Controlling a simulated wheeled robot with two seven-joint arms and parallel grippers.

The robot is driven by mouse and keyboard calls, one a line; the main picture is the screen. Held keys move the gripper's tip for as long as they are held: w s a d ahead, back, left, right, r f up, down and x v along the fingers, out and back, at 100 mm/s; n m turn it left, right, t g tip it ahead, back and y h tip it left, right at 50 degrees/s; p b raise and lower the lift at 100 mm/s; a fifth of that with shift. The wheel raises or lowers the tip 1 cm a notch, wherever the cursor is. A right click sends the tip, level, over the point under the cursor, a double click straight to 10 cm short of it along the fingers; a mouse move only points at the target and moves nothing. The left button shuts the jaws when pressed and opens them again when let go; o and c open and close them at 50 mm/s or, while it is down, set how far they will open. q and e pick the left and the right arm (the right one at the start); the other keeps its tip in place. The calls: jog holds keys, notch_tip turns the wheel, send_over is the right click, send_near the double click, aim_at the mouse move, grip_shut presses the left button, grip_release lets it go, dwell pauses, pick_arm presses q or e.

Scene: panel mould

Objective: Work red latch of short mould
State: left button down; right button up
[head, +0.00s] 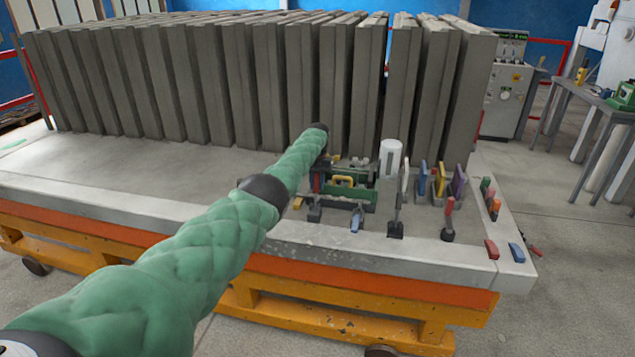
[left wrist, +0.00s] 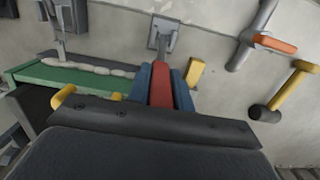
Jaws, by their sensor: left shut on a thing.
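The red latch (left wrist: 160,88) shows in the left wrist view as a red handle on a grey metal bracket. My left gripper (left wrist: 161,76) has its blue fingers on either side of the handle, shut on it. In the head view my left arm reaches the left end of the short mould, where the fingers are small and partly hidden by the arm. The short mould (left wrist: 75,80) is green with a yellow handle (left wrist: 64,97); in the head view its yellow handle (head: 344,181) shows too. My right gripper is in neither view.
A white cylinder (head: 390,160) and a red-handled clamp (head: 448,220) stand right of the mould. Tall grey panels (head: 220,85) line the back.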

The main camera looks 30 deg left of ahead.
pick_arm(q)
jog(key=c, duration=1.4)
grip_release()
jog(key=shift+w, duration=0.1)
jog(key=shift+o, duration=0.8)
jog(key=shift+w+f, duration=0.1)
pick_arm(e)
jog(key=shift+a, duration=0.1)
pick_arm(q)
jog(key=shift+r, duration=0.3)
jog(key=r, duration=0.2)
jog(key=r+b, duration=0.1)
jog(key=r, duration=0.1)
jog(key=r+b, duration=0.1)
jog(key=r, duration=0.1)
jog(key=shift+w+a+r, duration=0.1)
jog(key=shift+w, duration=0.25)
jog(key=shift+r, duration=0.45)
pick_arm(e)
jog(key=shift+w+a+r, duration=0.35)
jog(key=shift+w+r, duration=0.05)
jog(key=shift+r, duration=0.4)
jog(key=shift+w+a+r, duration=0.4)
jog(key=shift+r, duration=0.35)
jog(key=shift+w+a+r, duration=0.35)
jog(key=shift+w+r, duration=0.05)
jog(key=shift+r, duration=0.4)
